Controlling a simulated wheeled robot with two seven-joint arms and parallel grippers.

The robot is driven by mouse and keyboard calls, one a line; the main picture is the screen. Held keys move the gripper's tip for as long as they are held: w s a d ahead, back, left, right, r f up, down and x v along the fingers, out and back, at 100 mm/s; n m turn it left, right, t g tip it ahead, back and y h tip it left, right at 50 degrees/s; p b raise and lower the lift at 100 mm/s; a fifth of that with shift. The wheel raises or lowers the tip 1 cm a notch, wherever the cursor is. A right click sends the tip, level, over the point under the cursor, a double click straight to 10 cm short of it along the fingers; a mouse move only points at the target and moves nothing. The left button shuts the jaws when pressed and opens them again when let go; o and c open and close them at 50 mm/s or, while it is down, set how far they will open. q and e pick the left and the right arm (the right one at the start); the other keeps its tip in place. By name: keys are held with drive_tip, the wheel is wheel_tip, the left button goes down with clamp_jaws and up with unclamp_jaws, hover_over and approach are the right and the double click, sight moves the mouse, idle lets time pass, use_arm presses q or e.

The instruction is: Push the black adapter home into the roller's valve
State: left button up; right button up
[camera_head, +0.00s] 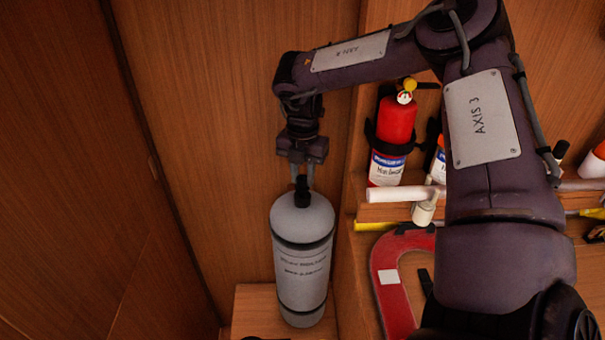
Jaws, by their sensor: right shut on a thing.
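The roller (303,262) is a grey upright cylinder with dark bands and printed lettering. It stands on a wooden ledge. The black adapter (301,196) is at the top of the roller, over its valve. My right gripper (302,180) points down from above and is shut on the adapter. The valve itself is hidden under the adapter, so I cannot tell how deep the adapter sits. My left gripper is not in view.
A red fire extinguisher (397,125) stands on a shelf to the right. A white rail (400,194) runs along the shelf. A red horseshoe-shaped thing (388,285) is below it. Wooden walls close in behind and left. The bare ledge (252,300) left of the roller is narrow.

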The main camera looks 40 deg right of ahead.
drive_tip(key=shift+f+b, duration=0.9)
drive_tip(key=shift+f, duration=0.2)
drive_tip(key=shift+f, duration=0.15)
drive_tip(key=o, duration=1.4)
wheel_tip(320, 180, up, 5)
drive_tip(key=p, duration=0.3)
